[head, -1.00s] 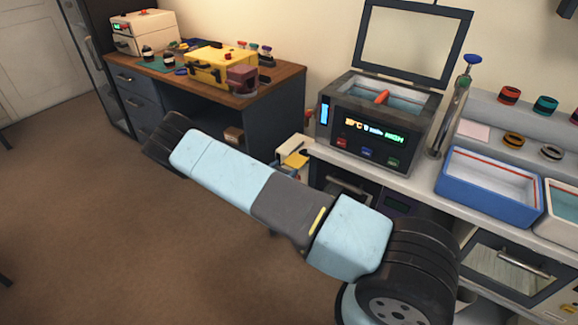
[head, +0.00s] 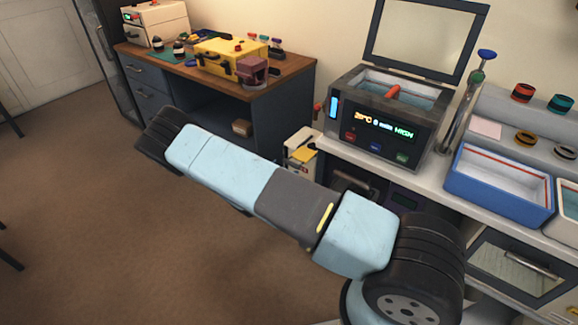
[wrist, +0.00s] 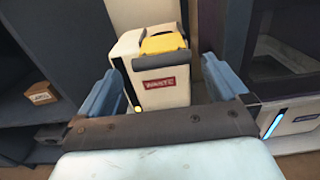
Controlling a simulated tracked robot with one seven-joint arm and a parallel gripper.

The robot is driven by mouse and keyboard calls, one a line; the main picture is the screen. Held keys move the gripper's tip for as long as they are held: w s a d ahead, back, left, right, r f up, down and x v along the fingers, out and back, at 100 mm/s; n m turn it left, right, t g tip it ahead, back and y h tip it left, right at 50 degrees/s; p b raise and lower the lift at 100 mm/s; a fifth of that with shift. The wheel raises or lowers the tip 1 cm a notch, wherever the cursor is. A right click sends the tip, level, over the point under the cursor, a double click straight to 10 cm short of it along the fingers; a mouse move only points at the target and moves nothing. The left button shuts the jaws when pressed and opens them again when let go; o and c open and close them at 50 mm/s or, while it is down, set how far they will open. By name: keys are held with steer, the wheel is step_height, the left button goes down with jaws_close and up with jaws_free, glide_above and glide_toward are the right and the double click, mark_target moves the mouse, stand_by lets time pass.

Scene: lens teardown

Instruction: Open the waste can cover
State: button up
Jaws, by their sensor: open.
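The waste can (wrist: 160,90) is a white box with a red WASTE label, ahead of my gripper in the wrist view. Its cover (wrist: 163,43) is yellow, with a dark bar along the front edge; it looks closed. The can also shows in the head view (head: 291,143), beside the desk, with its yellow top (head: 304,155). My gripper (wrist: 163,72) is open and empty, its two blue fingers apart at either side of the can in the picture. I see no contact with the cover. In the head view my arm hides the gripper.
A desk (head: 285,78) with a yellow case (head: 228,60) stands on the left. A counter on the right holds a heated bath (head: 385,115) with its lid up and a blue tray (head: 500,185). A small brown box (wrist: 41,93) lies on a shelf. Open floor lies left.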

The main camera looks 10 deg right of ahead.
steer(key=v, duration=0.8)
steer(key=s+d+r+m+g+y, duration=0.2)
steer(key=s+d+r+m+g, duration=0.25)
steer(key=r, duration=0.65)
steer(key=s+d+r+m+g+y, duration=0.1)
steer(key=s+d+r+m+g, duration=0.1)
steer(key=d+r+m+g, duration=0.65)
steer(key=s+d+r+m+t+y, duration=0.1)
steer(key=s+r+m+y, duration=0.2)
steer(key=r, duration=1)
steer(key=s+d+r+m+t+y, duration=0.1)
steer(key=s+r+m, duration=0.4)
steer(key=s+r, duration=0.5)
steer(key=s+d+r+m+t+y, duration=0.1)
steer(key=s+r+m+t+y, duration=0.3)
steer(key=s+r, duration=0.6)
steer(key=s+m+y, duration=0.1)
steer(key=s+y, duration=0.1)
steer(key=s, duration=0.1)
steer(key=shift+s+d+m, duration=0.2)
steer(key=shift+d+m, duration=0.1)
steer(key=shift+d, duration=0.05)
